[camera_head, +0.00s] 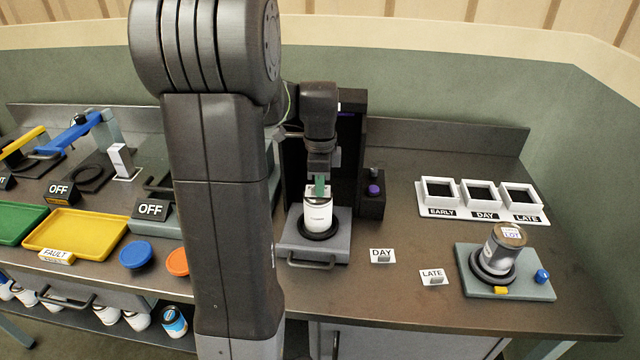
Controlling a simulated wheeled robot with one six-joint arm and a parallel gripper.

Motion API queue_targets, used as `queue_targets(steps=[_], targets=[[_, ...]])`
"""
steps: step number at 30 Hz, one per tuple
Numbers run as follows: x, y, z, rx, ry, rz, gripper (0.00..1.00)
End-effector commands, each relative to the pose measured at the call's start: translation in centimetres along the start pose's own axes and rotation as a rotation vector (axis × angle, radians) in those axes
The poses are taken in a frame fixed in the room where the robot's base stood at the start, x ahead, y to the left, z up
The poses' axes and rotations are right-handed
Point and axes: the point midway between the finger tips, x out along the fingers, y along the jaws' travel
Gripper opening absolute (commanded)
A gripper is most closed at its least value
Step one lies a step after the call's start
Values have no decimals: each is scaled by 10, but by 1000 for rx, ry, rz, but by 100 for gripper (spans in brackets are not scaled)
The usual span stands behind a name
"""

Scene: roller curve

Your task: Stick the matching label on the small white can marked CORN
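A small white can (318,217) stands upright in a black ring on a grey platform (287,243). It bears small dark print that I cannot read. My gripper (319,187) points down right at the can's top, with a green part showing between or at its fingers. A small pale patch shows beside the fingers; I cannot tell if it is a label or the can's lid. Whether the fingers are open or shut is not clear.
A white holder (480,213) has three compartments marked EARLY, DAY and LATE. A dark machine (352,120) stands behind the white can. Yellow (75,232) and green trays lie left; my arm hides part of the counter.

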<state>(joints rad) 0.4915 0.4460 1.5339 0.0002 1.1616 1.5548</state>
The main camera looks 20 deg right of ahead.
Motion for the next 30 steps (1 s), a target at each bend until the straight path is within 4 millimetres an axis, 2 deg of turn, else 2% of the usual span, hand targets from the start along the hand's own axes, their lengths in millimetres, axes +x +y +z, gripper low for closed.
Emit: queue_targets(steps=[27, 30], targets=[[4, 0, 0, 0, 0, 1, 0], [4, 0, 0, 0, 0, 1, 22]])
